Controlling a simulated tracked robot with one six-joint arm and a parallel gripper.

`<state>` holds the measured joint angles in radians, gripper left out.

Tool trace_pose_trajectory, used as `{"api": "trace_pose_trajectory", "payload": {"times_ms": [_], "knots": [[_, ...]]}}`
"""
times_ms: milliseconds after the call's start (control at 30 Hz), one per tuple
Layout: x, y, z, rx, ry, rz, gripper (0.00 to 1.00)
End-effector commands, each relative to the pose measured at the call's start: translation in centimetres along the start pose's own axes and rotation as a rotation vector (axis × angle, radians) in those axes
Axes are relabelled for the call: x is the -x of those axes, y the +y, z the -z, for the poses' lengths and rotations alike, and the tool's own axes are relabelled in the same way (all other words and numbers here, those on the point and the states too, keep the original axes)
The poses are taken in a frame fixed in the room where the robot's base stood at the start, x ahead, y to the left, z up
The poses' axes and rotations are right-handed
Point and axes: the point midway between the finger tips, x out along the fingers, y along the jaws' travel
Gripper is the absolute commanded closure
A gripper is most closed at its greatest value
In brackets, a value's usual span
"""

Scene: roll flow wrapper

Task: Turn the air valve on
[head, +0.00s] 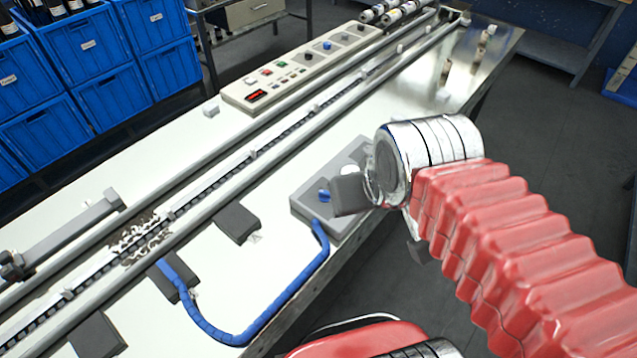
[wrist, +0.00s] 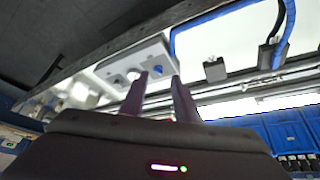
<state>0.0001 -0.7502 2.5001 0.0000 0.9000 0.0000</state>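The air valve is a grey box (head: 301,206) with a small blue knob (head: 324,195), at the near edge of the white table. A blue hose (head: 292,296) runs from the box. In the wrist view the blue knob (wrist: 157,71) appears between the two fingertips of my gripper (wrist: 160,80), which are apart with nothing held. In the head view a dark finger of my gripper (head: 349,194) is just right of the knob and partly covers the box. Whether the fingers touch the knob cannot be told.
A control panel (head: 290,70) with buttons stands beyond the long rails (head: 185,215). Blue crates (head: 105,92) with bottles are at the left back. Dark brackets (head: 237,222) lie along the rail. Bare white table (head: 250,275) lies left of the valve box.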

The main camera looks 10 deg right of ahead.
Motion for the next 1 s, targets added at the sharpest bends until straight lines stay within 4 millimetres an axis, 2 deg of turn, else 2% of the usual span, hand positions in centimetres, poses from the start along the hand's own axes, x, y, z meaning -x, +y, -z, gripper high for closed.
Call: {"api": "trace_pose_trajectory", "payload": {"times_ms": [367,667,1000], "knots": [[-0.1,0.0,0.8,0.049,-0.023,0.001,0.71],[-1.3,-0.5,4.5,0.289,-0.128,0.02,0.71],[-4.5,-0.7,9.2,0.609,-0.258,0.083,0.71]]}}
